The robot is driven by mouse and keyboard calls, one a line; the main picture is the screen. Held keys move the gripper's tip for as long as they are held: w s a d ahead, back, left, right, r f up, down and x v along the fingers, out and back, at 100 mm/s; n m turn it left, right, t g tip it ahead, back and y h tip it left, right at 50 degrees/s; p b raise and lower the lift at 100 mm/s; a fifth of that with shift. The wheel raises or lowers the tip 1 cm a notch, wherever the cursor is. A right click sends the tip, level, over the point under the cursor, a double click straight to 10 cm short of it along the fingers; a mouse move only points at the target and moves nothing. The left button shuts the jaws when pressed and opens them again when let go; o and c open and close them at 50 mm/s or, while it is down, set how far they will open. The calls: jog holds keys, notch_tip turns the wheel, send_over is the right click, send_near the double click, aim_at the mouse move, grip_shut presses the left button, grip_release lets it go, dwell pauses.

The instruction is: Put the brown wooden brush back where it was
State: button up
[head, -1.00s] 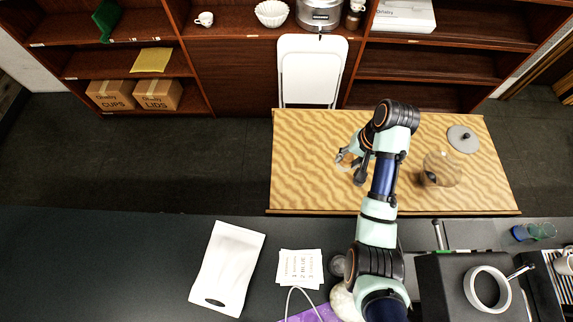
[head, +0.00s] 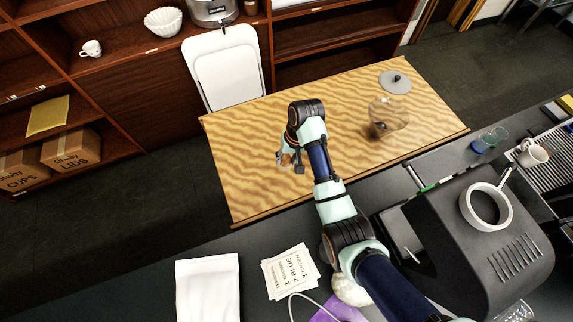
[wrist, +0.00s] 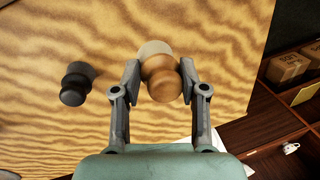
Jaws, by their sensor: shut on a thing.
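The brown wooden brush (wrist: 163,84) is between the fingers of my gripper (wrist: 158,84) in the wrist view, with its rounded wooden body toward the camera and a paler end beyond. My gripper is shut on it. In the head view my gripper (head: 291,162) is over the left part of the wood-grain table (head: 245,125), with a small bit of the brush showing. I cannot tell whether the brush touches the table. A dark knob-shaped thing (wrist: 73,84) is on the table, left of the brush and apart from it in the wrist view.
A clear glass vessel (head: 390,112) and a grey disc with a dark knob (head: 395,81) stand on the table's right part. A white folding chair (head: 226,72) is at its far edge. A black machine (head: 490,235) and printed cards (head: 290,270) are on the dark counter.

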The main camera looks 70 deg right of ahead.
aim_at(287, 166)
jog(key=shift+s+d+b+x, duration=0.1)
jog(key=shift+s+b+x, duration=0.1)
jog(key=shift+x, duration=0.7)
jog(key=shift+s+d+b+x, duration=0.1)
jog(key=shift+b+x, duration=0.05)
jog(key=shift+x, duration=0.75)
jog(key=shift+s+d+b+x, duration=0.1)
jog(key=shift+s+b+x, duration=0.1)
jog(key=shift+x, duration=0.7)
jog(key=shift+w+f, duration=0.1)
jog(key=shift+f, duration=0.15)
jog(key=o, duration=1.1)
jog(key=p+v, duration=0.2)
jog(key=v, duration=1)
jog(key=shift+p, duration=0.35)
